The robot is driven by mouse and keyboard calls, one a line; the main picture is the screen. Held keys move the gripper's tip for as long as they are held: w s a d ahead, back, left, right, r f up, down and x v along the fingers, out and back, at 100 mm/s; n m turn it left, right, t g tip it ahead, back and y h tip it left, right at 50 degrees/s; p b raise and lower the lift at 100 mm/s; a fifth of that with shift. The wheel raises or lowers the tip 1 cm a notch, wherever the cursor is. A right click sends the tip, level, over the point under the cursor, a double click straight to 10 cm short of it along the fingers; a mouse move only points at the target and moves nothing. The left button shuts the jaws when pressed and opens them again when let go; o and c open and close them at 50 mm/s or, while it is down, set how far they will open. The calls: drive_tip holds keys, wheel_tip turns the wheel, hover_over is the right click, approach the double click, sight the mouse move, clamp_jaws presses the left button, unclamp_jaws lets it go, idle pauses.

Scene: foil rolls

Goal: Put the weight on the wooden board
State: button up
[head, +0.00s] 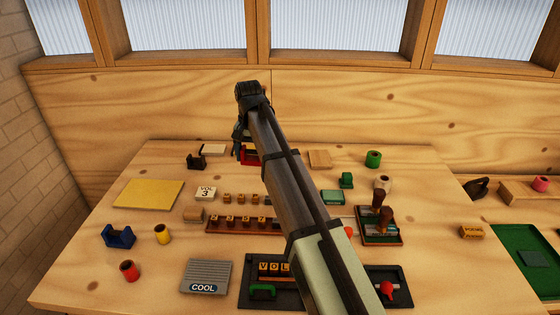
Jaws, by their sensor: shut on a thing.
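My gripper (239,140) is at the far end of my arm, low over the back left of the table. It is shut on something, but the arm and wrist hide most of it. A red thing (250,155) shows just below the gripper, and I cannot tell whether they touch. I cannot pick out the weight for certain. A small square wooden piece (319,159), which may be the wooden board, lies flat at the back, right of the gripper. A pale flat block (213,150) lies just left of the gripper.
A black holder (196,160) stands left of the gripper and a green roll (373,159) back right. A yellow sheet (148,194), a blue holder (119,236) and a grey COOL panel (205,277) lie left. A rack (382,238) stands right. My arm hides the table's middle.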

drive_tip(key=w+d+m, duration=0.2)
drive_tip(key=w+d, duration=0.3)
drive_tip(key=d, duration=0.5)
drive_tip(key=w+d+m, duration=0.1)
drive_tip(key=w+d, duration=0.4)
drive_tip(key=d, duration=0.6)
drive_tip(key=n, duration=0.4)
approach(320, 158)
drive_tip(key=shift+w+f, duration=0.15)
drive_tip(key=shift+f, duration=2.95)
drive_tip(key=shift+f, duration=0.15)
drive_tip(key=o, duration=1.4)
wheel_tip(320, 158, up, 12)
